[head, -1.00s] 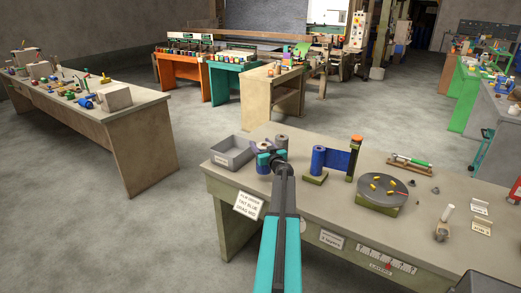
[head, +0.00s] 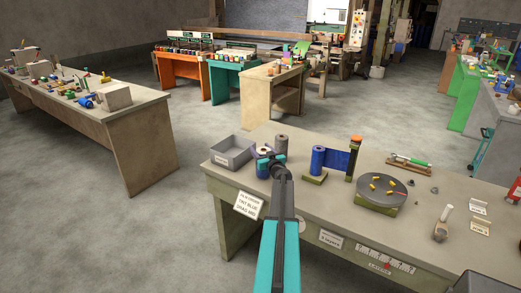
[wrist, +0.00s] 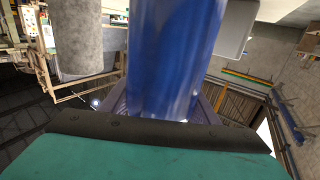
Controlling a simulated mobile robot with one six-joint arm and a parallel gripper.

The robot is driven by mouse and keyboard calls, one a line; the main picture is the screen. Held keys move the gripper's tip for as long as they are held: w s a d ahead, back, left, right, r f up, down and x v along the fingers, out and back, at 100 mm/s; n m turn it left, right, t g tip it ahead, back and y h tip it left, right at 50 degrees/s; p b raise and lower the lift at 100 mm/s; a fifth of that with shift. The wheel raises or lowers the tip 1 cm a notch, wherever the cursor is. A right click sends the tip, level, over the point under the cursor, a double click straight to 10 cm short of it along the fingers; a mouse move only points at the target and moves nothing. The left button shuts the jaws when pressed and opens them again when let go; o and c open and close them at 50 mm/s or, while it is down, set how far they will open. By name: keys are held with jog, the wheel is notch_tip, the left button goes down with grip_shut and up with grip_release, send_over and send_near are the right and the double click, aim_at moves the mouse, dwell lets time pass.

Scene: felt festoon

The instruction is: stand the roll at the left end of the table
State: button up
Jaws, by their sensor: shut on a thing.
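A blue roll (head: 262,171) with a pale core end stands upright at the left part of the near table (head: 330,222), right of a grey bin. My gripper (head: 272,162) is at the roll, partly covering it in the head view. In the wrist view the blue roll (wrist: 175,60) rises large and upright between my fingers, and my gripper is shut on it. Whether its base touches the table is hidden.
The grey bin (head: 232,158) stands close on the left. A grey roll (head: 281,145) stands close behind, also seen in the wrist view (wrist: 75,40). A blue roll on a stand (head: 317,161) and a round turntable (head: 382,190) are to the right.

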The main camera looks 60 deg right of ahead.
jog(key=shift+f, duration=0.15)
jog(key=o, duration=1.8)
jog(key=shift+f, duration=0.1)
jog(key=shift+s+a, duration=0.1)
jog(key=b+v, duration=0.2)
jog(key=v, duration=0.9)
jog(key=shift+s+a+b, duration=0.25)
jog(key=shift+s+b, duration=0.05)
jog(key=shift+b, duration=0.05)
jog(key=shift+s, duration=0.1)
